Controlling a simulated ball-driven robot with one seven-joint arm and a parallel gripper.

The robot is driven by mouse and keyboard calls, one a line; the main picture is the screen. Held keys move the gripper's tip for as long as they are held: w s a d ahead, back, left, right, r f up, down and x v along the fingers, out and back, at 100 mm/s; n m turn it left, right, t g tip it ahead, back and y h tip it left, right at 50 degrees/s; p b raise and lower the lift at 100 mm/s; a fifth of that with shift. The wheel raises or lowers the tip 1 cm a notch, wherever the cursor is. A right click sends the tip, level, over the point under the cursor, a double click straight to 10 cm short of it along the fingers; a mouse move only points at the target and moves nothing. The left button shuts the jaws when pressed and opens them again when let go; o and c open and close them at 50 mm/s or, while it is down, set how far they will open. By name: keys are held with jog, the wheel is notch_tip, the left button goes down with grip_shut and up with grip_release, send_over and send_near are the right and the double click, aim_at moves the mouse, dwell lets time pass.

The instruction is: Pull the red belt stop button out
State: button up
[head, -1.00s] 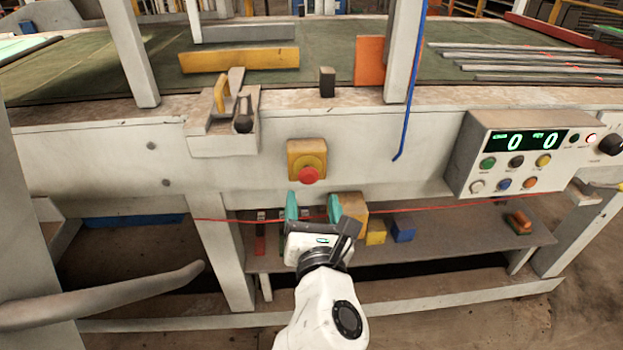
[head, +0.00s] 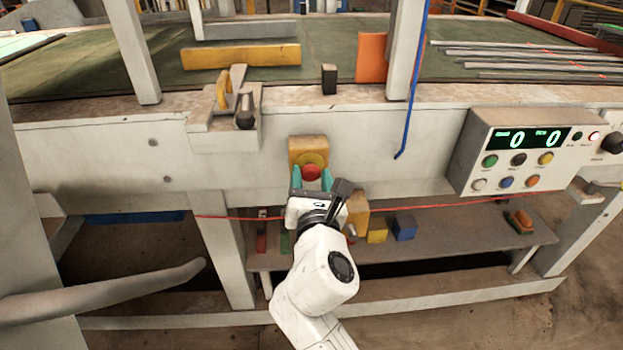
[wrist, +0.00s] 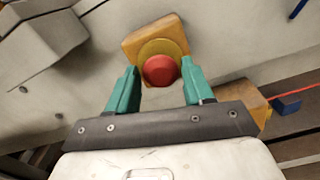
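The red belt stop button (head: 311,173) sits on a yellow box (head: 308,149) fixed to the white side panel of the conveyor. The button also shows in the wrist view (wrist: 160,70), with a yellow ring around its base. My gripper (head: 311,178) is just in front of the button, with its teal fingers pointing toward it. In the wrist view my gripper (wrist: 157,78) is open, one finger on each side of the button and slightly below it. Gaps show between the fingers and the button. Whether the fingertips reach the button's depth is unclear.
A control box (head: 518,152) with a green display and several buttons is at the right. A red cord (head: 440,206) runs across below the panel. A lower shelf (head: 460,240) holds a yellow block (head: 377,230) and a blue block (head: 404,227).

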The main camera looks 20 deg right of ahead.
grip_shut()
jog(key=shift+s, duration=0.1)
jog(key=shift+s+a+r+p, duration=0.15)
jog(key=shift+s+p, duration=0.2)
jog(key=shift+p, duration=0.4)
jog(key=shift+s, duration=0.15)
jog(key=shift+o, duration=1.9)
grip_release()
jog(key=v, duration=1.1)
